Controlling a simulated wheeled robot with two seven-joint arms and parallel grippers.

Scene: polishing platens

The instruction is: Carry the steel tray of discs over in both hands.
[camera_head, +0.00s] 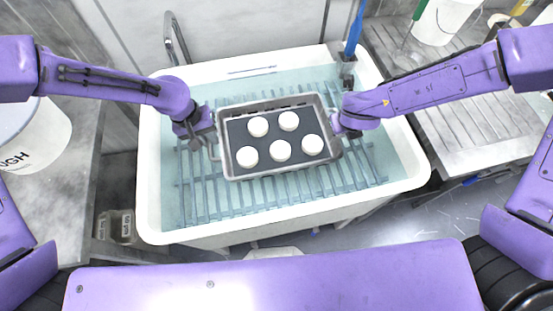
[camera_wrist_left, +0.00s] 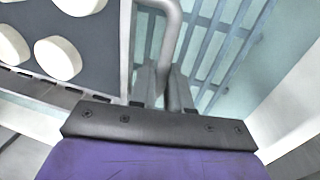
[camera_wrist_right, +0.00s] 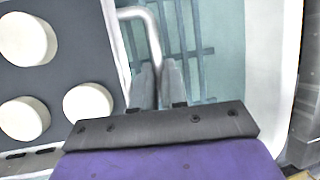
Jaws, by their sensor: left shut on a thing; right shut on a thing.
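The steel tray (camera_head: 233,173) has a dark lining and holds several white discs (camera_head: 280,150). In the head view it is over the white sink basin (camera_head: 152,215), above the slatted rack (camera_head: 210,205); its exact height cannot be told. My left gripper (camera_head: 212,137) is shut on the tray's left handle, a bent rod that also shows in the left wrist view (camera_wrist_left: 172,40). My right gripper (camera_head: 338,122) is at the tray's right side, shut on the right handle, which shows in the right wrist view (camera_wrist_right: 152,35). The discs lie flat on the lining.
A metal tap (camera_head: 178,38) stands behind the basin at the left. A blue-handled brush (camera_head: 353,35) stands at the basin's back right. A ribbed draining board (camera_head: 470,130) lies to the right, with a white bucket (camera_head: 440,22). A white tub (camera_head: 38,140) stands on the left counter.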

